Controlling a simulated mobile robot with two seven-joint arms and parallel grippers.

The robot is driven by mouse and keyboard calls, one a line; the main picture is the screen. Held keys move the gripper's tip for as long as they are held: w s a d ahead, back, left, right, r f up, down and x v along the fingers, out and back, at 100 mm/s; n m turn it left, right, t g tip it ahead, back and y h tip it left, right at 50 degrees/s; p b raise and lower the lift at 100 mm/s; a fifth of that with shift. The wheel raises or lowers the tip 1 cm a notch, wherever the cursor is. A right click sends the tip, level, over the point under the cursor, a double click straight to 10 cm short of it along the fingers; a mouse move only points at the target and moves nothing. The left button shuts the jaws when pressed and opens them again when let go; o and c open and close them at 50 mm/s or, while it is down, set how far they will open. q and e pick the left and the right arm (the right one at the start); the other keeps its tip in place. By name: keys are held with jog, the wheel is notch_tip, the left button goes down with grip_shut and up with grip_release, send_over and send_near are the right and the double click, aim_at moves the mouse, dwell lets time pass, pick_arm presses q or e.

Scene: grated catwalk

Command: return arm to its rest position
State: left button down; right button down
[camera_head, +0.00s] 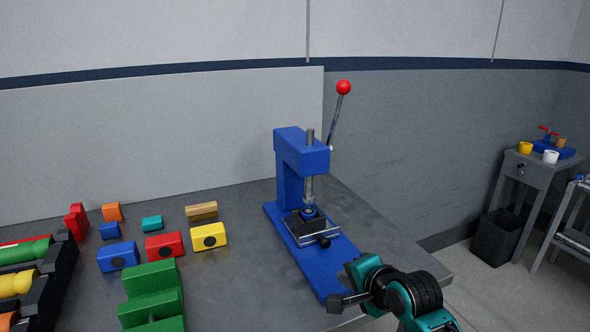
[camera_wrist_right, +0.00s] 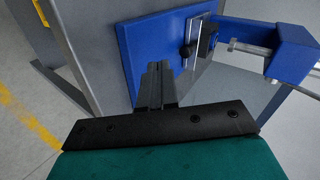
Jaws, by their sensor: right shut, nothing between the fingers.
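My right arm comes in at the bottom right of the head view. Its gripper (camera_head: 337,302) is shut and empty, over the front end of the blue press base. In the right wrist view the closed fingers (camera_wrist_right: 158,72) point toward the blue press base (camera_wrist_right: 140,45). I cannot tell whether they touch it. The blue arbor press (camera_head: 287,165) stands upright on the grey table, with a red-knobbed lever (camera_head: 343,88) raised. My left gripper is not in view.
On the grey table (camera_head: 232,285) are coloured blocks, including a red one (camera_head: 164,245), a yellow one (camera_head: 208,236) and a green stepped one (camera_head: 152,292). A dark rack with coloured handles (camera_head: 60,265) is at the left. A side table (camera_head: 535,172) and bin (camera_head: 495,238) stand at right.

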jog(key=s+d+f+n+g+h, duration=0.1)
jog(key=s+d+f+n+g, duration=0.3)
jog(key=s, duration=0.6)
jog(key=s+d+f+n+g+h, duration=0.1)
jog(key=s+n, duration=0.4)
jog(key=s, duration=0.6)
jog(key=s+d+f+n+g+h, duration=0.25)
jog(key=s+n, duration=0.25)
jog(key=s, duration=0.5)
jog(key=w+a+f+t+y, duration=0.2)
jog(key=w+a+f+t, duration=0.1)
jog(key=w+f+t, duration=0.4)
notch_tip(320, 180, down, 2)
jog(key=shift+w+f+n+t+y, duration=0.25)
jog(key=shift+n+t+y, duration=0.1)
jog(key=shift+n+t, duration=0.1)
